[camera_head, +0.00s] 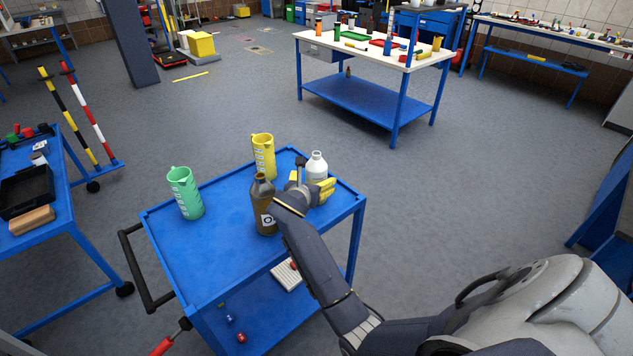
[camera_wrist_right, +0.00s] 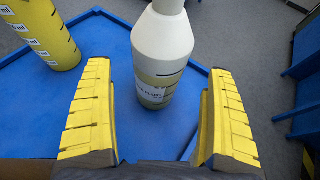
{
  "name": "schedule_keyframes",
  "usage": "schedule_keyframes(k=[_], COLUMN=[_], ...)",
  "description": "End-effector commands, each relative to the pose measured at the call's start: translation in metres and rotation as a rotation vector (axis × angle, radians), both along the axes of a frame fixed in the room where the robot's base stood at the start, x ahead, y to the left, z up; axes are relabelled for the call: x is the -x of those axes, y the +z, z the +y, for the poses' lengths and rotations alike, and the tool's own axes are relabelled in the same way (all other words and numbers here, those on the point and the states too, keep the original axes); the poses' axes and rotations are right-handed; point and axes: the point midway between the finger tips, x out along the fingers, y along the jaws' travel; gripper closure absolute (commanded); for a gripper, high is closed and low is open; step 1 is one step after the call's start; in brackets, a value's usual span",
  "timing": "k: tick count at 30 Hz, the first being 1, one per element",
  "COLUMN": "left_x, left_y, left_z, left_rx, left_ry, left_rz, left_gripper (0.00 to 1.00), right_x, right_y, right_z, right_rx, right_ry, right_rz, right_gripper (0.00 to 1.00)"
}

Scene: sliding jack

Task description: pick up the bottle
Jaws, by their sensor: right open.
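A white bottle (camera_head: 317,166) stands upright on the blue cart (camera_head: 220,240) near its far right side. My right gripper (camera_head: 311,184) is beside it on the near side, with yellow fingers apart. In the right wrist view the white bottle (camera_wrist_right: 162,50) rises ahead, between the two open fingers (camera_wrist_right: 160,78), with clear space on both sides. Its cap is cut off by the top edge there. A brown bottle (camera_head: 263,205) with a label stands to the left of my right wrist, partly covered by it. My left gripper is not in view.
A yellow measuring jug (camera_head: 263,153) stands left of the white bottle; it also shows in the wrist view (camera_wrist_right: 42,35). A green jug (camera_head: 185,192) stands farther left. A white workbench (camera_head: 340,48) with tools is behind.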

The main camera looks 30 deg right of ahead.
Motion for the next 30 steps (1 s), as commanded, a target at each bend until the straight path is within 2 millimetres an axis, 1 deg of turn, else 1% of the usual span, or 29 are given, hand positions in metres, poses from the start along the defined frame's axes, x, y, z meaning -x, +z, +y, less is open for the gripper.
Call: schedule_keyframes(k=[4,9,15,26,30], left_x=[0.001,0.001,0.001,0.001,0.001], left_y=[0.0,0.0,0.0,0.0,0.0], left_z=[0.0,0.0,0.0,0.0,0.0], left_rx=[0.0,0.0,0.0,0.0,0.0], left_ry=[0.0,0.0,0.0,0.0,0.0], left_rz=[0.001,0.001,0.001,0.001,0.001], left_gripper=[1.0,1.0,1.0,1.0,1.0], right_x=[-0.005,-0.019,-0.03,-0.033,-0.033], right_y=[-0.004,-0.014,-0.021,-0.023,-0.023], right_z=[-0.006,-0.02,-0.033,-0.035,-0.035], right_rx=[0.001,0.001,0.001,0.0,0.0], right_ry=[-0.001,0.0,-0.001,0.0,0.0], right_rz=[0.001,0.002,0.001,0.0,0.0], right_gripper=[0.11,0.11,0.11,0.11,0.27])
